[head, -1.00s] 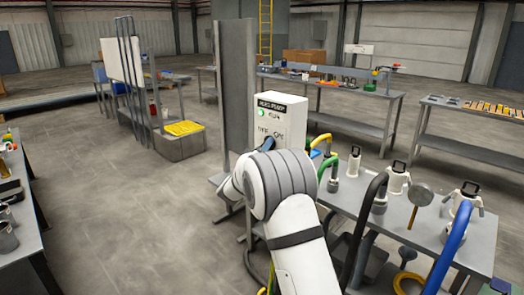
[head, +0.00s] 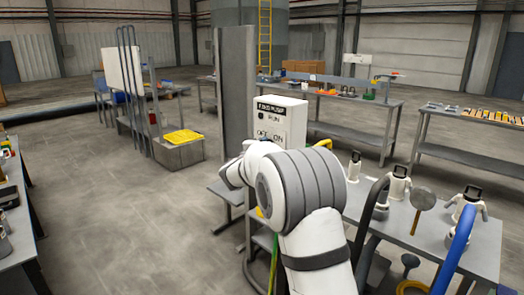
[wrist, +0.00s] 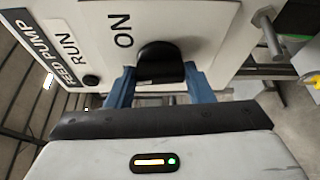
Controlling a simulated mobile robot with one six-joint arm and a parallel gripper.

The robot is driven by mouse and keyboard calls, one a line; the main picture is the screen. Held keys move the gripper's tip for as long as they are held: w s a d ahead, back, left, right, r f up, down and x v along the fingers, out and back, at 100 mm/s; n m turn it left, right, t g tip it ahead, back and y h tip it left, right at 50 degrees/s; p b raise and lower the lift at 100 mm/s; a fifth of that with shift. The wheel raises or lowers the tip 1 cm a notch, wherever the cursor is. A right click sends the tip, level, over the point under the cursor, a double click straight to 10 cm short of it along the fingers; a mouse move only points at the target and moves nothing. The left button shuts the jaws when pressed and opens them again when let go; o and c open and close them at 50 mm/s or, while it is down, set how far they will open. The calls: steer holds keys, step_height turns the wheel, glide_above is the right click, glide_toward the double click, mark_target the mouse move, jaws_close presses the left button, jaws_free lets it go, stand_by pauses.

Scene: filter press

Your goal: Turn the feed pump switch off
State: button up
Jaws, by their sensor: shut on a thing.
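The white feed pump box (head: 290,107) stands in the middle of the head view, with a "FEED PUMP" label, a RUN lamp (head: 261,115) and OFF and ON marks. The lamp looks dark. In the wrist view the box face (wrist: 200,22) fills the top, with the dark lamp (wrist: 91,81) at left. The black switch knob (wrist: 160,60) sits below the ON mark in that view. My gripper (wrist: 160,82) is shut on the knob, one blue finger on each side. The OFF mark is hidden in the wrist view. My arm hides the knob and fingers in the head view.
A grey post (head: 236,90) rises just left of the box. A bench (head: 425,230) at right carries white containers, a round-headed tool and hoses. A grey stand with a yellow item (head: 183,137) is farther left. The floor at left is open.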

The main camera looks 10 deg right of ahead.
steer(key=n+g+p, duration=0.1)
steer(key=n+p, duration=0.1)
steer(key=n+g+p, duration=0.1)
steer(key=n+p, duration=0.1)
steer(key=p, duration=0.1)
steer(key=n+g+p, duration=0.1)
steer(key=n+p, duration=0.1)
steer(key=p, duration=0.1)
steer(key=shift+w+r, duration=0.1)
steer(key=shift+r, duration=0.2)
steer(key=shift+f, duration=0.1)
stand_by(0.3)
steer(key=o, duration=0.9)
steer(key=shift+o, duration=0.3)
